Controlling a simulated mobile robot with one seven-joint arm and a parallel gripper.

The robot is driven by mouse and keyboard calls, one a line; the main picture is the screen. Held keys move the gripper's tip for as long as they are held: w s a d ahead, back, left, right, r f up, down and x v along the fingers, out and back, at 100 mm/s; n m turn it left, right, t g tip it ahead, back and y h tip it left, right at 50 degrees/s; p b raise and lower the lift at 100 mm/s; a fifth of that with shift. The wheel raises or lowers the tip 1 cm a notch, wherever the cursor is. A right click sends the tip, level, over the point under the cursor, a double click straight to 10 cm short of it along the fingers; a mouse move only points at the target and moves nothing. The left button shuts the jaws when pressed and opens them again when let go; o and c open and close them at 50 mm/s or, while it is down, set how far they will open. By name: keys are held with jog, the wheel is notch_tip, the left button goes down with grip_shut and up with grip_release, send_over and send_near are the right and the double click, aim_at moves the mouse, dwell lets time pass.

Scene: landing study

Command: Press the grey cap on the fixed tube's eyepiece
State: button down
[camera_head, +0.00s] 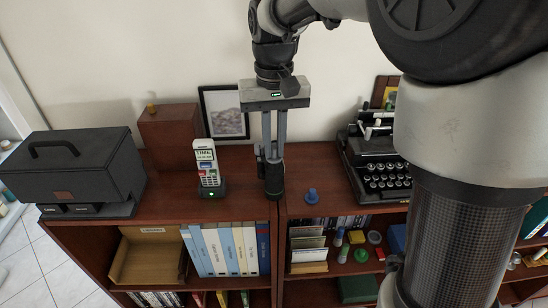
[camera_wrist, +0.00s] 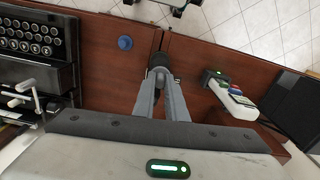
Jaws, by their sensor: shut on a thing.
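The fixed tube (camera_head: 273,182) is a dark upright cylinder with a thin green ring, near the front edge of the shelf top. In the wrist view its dark round end (camera_wrist: 158,60) shows just past my fingertips. My gripper (camera_head: 272,152) points straight down over the tube, its fingers close together. In the wrist view my gripper (camera_wrist: 161,82) is shut on a small grey piece, the grey cap (camera_wrist: 160,73), mostly hidden between the fingertips. The cap is at the eyepiece; whether it is seated or only touching, I cannot tell.
A white handset (camera_head: 207,165) stands in its dark base left of the tube. A blue knob-like piece (camera_head: 311,196) lies to the right. A typewriter (camera_head: 375,165) stands further right, a black case (camera_head: 75,170) far left. A picture frame (camera_head: 224,112) leans behind.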

aim_at(274, 148)
jog(key=c, duration=1.7)
grip_release()
notch_tip(274, 148, up, 17)
jog(key=p, duration=0.1)
jog(key=s+d+f+t, duration=0.2)
jog(key=s+d+f, duration=0.1)
jog(key=s, duration=0.3)
jog(key=s+d+f+t, duration=0.1)
jog(key=s+d+f, duration=0.3)
jog(key=s, duration=0.2)
jog(key=s+d+f+m+t, duration=0.1)
jog(key=s+d+f+t, duration=0.1)
jog(key=s, duration=0.4)
jog(key=shift+d+f+t, duration=0.3)
jog(key=shift+d+f, duration=0.55)
jog(key=shift+f, duration=0.3)
